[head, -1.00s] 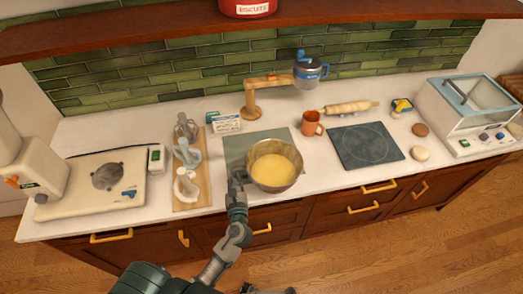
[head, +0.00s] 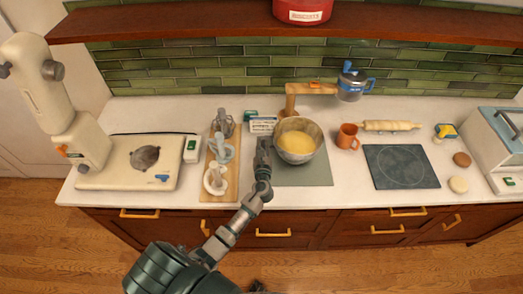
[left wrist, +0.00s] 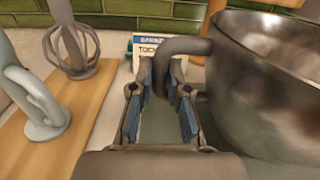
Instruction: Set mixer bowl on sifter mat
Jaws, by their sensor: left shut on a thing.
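The mixer bowl (head: 297,158) is a round metal bowl with yellow batter inside. It shows over the back part of a plain grey-green mat (head: 305,178); whether it touches the mat is hard to tell. My left gripper (head: 264,146) is at the bowl's left side. In the left wrist view, its fingers (left wrist: 166,82) are shut on the handle of the bowl (left wrist: 255,85). A dark mat with a circle mark (head: 402,166) lies bare to the right. I cannot tell from the pictures which mat is the sifter mat. My right gripper is not in view.
An orange mug (head: 347,137) and rolling pin (head: 391,126) stand right. A board (head: 218,190) with mixer attachments is left. A small card (head: 262,126) sits behind my gripper.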

